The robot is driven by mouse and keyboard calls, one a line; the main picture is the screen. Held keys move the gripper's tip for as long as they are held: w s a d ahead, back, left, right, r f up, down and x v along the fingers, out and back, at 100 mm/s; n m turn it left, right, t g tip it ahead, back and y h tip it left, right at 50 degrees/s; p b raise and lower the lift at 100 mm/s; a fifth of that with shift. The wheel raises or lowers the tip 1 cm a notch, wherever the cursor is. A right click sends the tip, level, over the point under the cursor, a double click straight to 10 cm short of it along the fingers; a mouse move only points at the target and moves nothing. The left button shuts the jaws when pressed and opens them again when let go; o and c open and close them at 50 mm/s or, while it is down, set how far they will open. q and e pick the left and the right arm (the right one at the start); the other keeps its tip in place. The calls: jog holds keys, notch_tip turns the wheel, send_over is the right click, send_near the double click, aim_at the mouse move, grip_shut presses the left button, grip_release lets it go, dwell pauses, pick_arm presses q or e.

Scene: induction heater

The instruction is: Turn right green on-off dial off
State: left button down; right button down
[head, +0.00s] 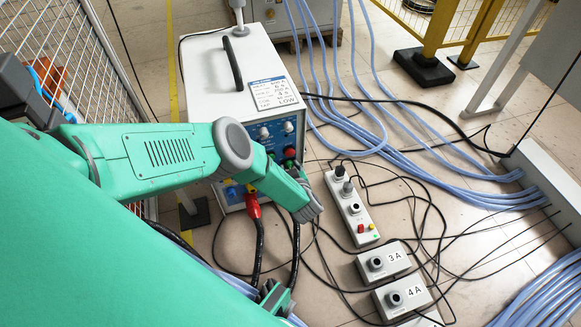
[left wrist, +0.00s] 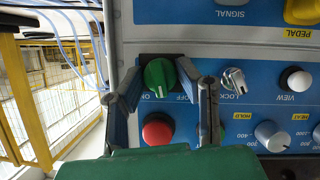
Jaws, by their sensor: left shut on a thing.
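The green on-off dial (left wrist: 158,74) is in the upper middle of the left wrist view, on the blue panel, which appears upside down. Its white mark points down in the picture, near the ON label; the OFF label is to the right. My left gripper (left wrist: 164,90) has one finger on each side of the dial and is shut on it. In the head view my left gripper (head: 303,197) reaches the lower right of the front of the white heater box (head: 215,75), and the dial is hidden there.
A red button (left wrist: 158,131) sits just below the dial between the fingers. A grey LOCK knob (left wrist: 232,80) is right of the right finger. A grey switch strip (head: 352,208), small control boxes (head: 384,262) and loose black cables cover the floor right of the heater.

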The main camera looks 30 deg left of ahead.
pick_arm(q)
jog(key=shift+s+f+n+t+h, duration=0.1)
jog(key=shift+n+t+h, duration=0.4)
jog(key=shift+n, duration=0.4)
jog(key=shift+s+f+n+t+h+b, duration=0.1)
jog(key=shift+n+t+h+b, duration=0.25)
jog(key=shift+n+t, duration=0.8)
jog(key=shift+n+g, duration=0.25)
jog(key=shift+n, duration=0.1)
jog(key=c, duration=1.2)
grip_release()
jog(key=v, duration=1.2)
jog(key=shift+f, duration=0.1)
